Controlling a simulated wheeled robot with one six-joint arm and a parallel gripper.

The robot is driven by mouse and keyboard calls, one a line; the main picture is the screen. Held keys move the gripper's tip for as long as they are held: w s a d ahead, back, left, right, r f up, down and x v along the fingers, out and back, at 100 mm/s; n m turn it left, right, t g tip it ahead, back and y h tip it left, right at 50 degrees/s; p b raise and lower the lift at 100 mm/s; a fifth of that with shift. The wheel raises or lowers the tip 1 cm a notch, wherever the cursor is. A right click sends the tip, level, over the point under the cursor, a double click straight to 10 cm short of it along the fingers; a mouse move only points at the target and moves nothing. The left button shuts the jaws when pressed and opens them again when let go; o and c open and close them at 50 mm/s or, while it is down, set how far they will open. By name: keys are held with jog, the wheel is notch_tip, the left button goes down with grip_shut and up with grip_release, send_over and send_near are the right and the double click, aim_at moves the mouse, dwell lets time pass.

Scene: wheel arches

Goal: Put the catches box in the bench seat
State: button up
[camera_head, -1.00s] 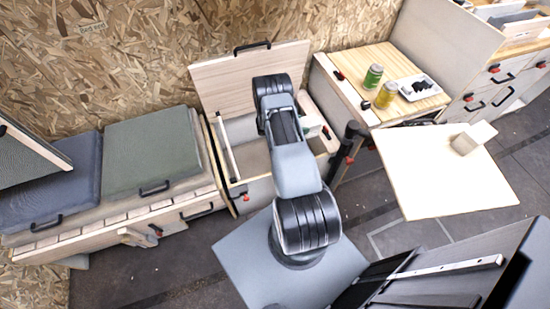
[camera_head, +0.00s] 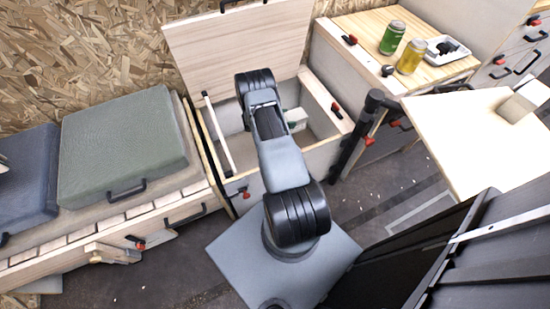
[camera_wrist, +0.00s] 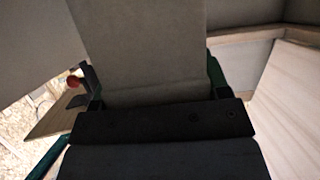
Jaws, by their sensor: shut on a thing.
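The bench seat (camera_head: 228,178) stands open in the head view, its pale wooden lid (camera_head: 240,50) raised against the wall. My arm reaches over its opening. A pale box (camera_head: 297,117), which I take for the catches box, shows just right of my arm, at or over the opening; I cannot tell its height. In the wrist view my gripper (camera_wrist: 156,90) is shut on this plain grey-beige box (camera_wrist: 145,45), with a green fingertip at each side. Most of my gripper is hidden behind my arm in the head view. The box's underside is hidden.
A wooden counter (camera_head: 362,62) at right holds a green can (camera_head: 392,38), a yellow can (camera_head: 411,57) and a white tray (camera_head: 447,52). A pale tabletop (camera_head: 462,150) bears another small box (camera_head: 524,100). Green (camera_head: 120,140) and blue (camera_head: 25,175) cushions lie left.

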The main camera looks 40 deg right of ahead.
notch_tip(320, 180, down, 24)
jog(key=b, duration=1.6)
jog(key=shift+d+f, duration=0.1)
jog(key=shift+f, duration=0.05)
jog(key=o, duration=0.7)
jog(key=shift+f, duration=0.1)
jog(key=shift+c, duration=0.2)
jog(key=o, duration=0.5)
jog(key=shift+c, duration=0.2)
